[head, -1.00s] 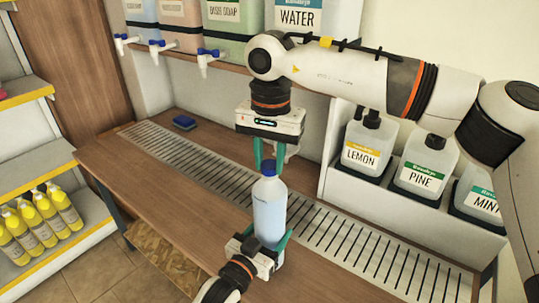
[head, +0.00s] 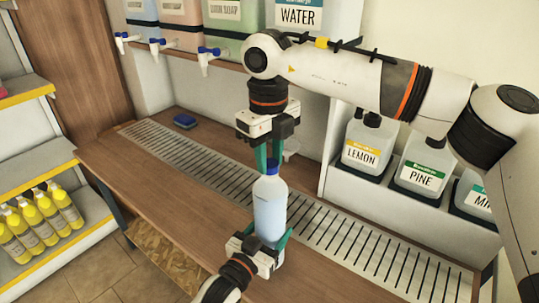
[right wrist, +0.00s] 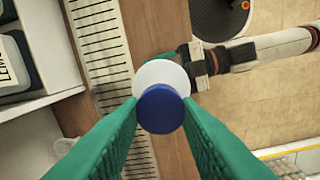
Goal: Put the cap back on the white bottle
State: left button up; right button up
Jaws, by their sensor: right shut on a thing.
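The white bottle (head: 269,205) stands upright on the table, pale blue in its lower part. My left gripper (head: 268,238) has its green fingers on both sides of the bottle's lower body, closed around it. The blue cap (head: 271,167) is at the bottle's top, between the green fingers of my right gripper (head: 269,157), which points down from above. In the right wrist view the cap (right wrist: 161,109) covers part of the bottle's round white top (right wrist: 163,73) and looks offset from it. I cannot tell whether the cap touches the neck.
A slotted metal drain (head: 335,232) runs along the wooden table (head: 165,178). Labelled drums such as LEMON (head: 367,145) and PINE (head: 423,170) stand right. Yellow bottles (head: 45,218) fill a left shelf. The table's left part is clear.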

jog(key=m, duration=0.6)
jog(key=shift+m, duration=0.4)
jog(key=m, duration=0.4)
jog(key=shift+w, duration=0.1)
jog(key=m, duration=0.4)
jog(key=shift+d+m, duration=0.1)
jog(key=shift+m, duration=0.2)
jog(key=m, duration=1.4)
jog(key=shift+s+m, duration=0.25)
jog(key=shift+m, duration=0.05)
jog(key=shift+s+a+f, duration=0.1)
jog(key=shift+a+f, duration=0.05)
jog(key=shift+a, duration=0.05)
jog(key=o, duration=1)
